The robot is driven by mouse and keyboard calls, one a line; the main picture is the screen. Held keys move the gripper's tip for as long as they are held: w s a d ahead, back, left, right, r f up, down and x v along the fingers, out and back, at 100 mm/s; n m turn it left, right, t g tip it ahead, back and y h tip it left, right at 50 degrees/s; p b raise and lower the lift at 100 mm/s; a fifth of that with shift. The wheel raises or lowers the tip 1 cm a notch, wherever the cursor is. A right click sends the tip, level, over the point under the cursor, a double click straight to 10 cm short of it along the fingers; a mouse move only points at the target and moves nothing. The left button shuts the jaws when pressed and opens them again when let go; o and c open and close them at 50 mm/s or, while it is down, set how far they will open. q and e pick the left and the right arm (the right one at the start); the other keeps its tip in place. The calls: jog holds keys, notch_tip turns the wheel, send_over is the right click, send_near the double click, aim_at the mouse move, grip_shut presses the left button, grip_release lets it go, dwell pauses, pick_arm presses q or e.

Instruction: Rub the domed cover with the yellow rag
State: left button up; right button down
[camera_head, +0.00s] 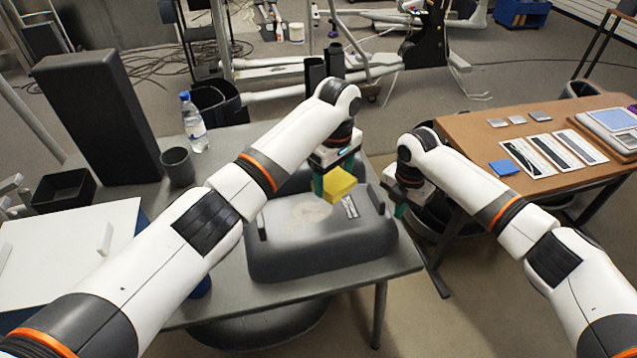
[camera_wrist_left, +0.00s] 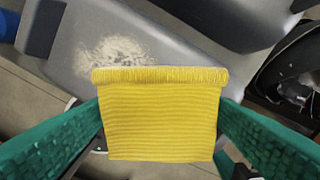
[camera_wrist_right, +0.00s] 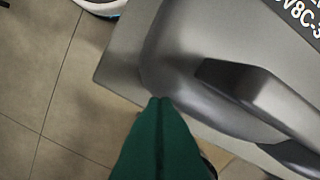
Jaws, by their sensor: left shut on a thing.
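The grey domed cover (camera_head: 300,258) lies on the grey table, with a pale dusty patch (camera_head: 308,211) on top. The patch also shows in the left wrist view (camera_wrist_left: 115,52). My left gripper (camera_head: 334,186) is shut on the folded yellow rag (camera_head: 339,183), which is over the cover's far part, right of the patch. The rag fills the middle of the left wrist view (camera_wrist_left: 160,115). I cannot tell if it touches the cover. My right gripper (camera_wrist_right: 160,100) has its green fingers together and empty, at the cover's right side near a dark handle (camera_wrist_right: 242,88). Contact there is unclear.
A water bottle (camera_head: 194,124), a dark cup (camera_head: 178,166) and a tall black block (camera_head: 97,115) stand at the table's left. A white panel (camera_head: 70,250) is at the near left. A brown table (camera_head: 480,140) at right bears cards and a blue square (camera_head: 503,167).

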aim_at(289, 218)
pick_arm(q)
jog(key=shift+f, duration=2.95)
jog(key=shift+f, duration=1)
jog(key=shift+a, duration=0.1)
jog(key=shift+s+a+r, duration=0.1)
jog(key=shift+s+a, duration=0.15)
jog(key=shift+a, duration=0.6)
jog(key=shift+s+a+r, duration=0.1)
jog(key=shift+s+a, duration=0.1)
jog(key=shift+a, duration=0.6)
jog(key=shift+s+a+f, duration=0.1)
jog(key=shift+s+a, duration=0.2)
jog(key=shift+a, duration=0.85)
jog(key=shift+s+a+f, duration=0.1)
jog(key=shift+s+a, duration=0.25)
jog(key=shift+a, duration=0.8)
jog(key=shift+s+a+f, duration=0.1)
jog(key=shift+s+a, duration=0.2)
jog(key=shift+a, duration=0.85)
